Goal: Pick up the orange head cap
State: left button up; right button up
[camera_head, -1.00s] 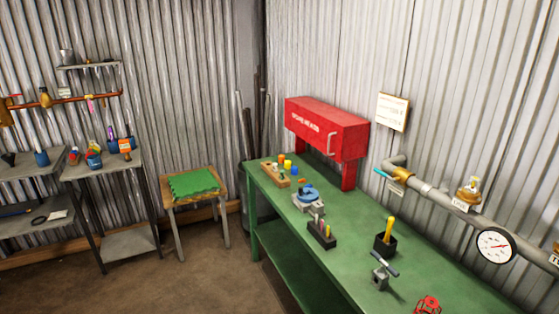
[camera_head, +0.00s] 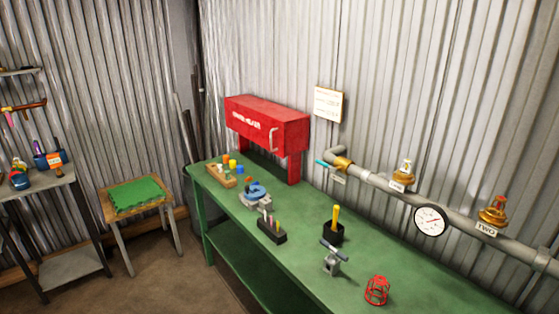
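A small orange piece (camera_head: 226,159), which looks like the orange head cap, is at the far left end of the green workbench (camera_head: 300,262). It is at a wooden tray (camera_head: 221,179), close to a yellow piece (camera_head: 233,165) and a blue piece (camera_head: 239,170). It is too small to tell exactly how it sits. Neither of my grippers is in view.
A red cabinet (camera_head: 262,120) stands on legs at the back of the bench. A blue-topped device (camera_head: 254,191), a black block with sticks (camera_head: 271,230), a black cup (camera_head: 333,233), a grey clamp (camera_head: 331,262) and a red cage (camera_head: 377,291) stand on it. A green-topped stool (camera_head: 137,194) is left.

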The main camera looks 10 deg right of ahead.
aim_at(226, 158)
jog(key=z, duration=1.7)
jog(key=i+j, duration=0.1)
jog(key=j, duration=0.9)
jog(key=i+j+z, duration=0.1)
jog(key=j, duration=0.95)
jog(key=i+j, duration=0.15)
jog(key=j, duration=0.85)
jog(key=z, duration=0.05)
